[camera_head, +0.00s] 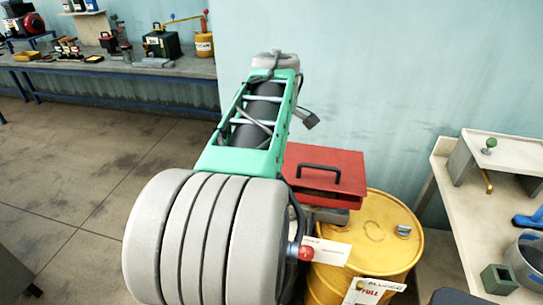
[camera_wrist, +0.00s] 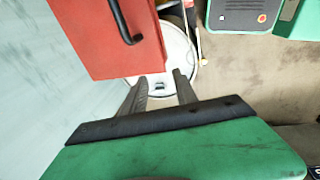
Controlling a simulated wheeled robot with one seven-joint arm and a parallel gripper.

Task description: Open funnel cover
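The red funnel cover (camera_head: 335,188) lies flat, appearing closed, with a black bar handle (camera_head: 320,170) on top. It sits beside and partly above the yellow drum (camera_head: 378,225), right of my arm in the head view. In the wrist view the red cover (camera_wrist: 105,48) fills the upper left, and its black handle (camera_wrist: 119,20) runs down toward its lower edge. My gripper (camera_wrist: 160,78) is open and empty, its fingers apart just below and right of the cover's corner. It does not touch the handle. My arm hides part of the funnel in the head view; the gripper is not visible there.
A white round container top (camera_wrist: 168,60) lies below my gripper. A green box (camera_wrist: 240,15) stands at upper right. In the head view, a right-hand bench (camera_head: 455,210) holds a bucket and small parts. A long workbench (camera_head: 130,68) lines the back left; the floor before it is free.

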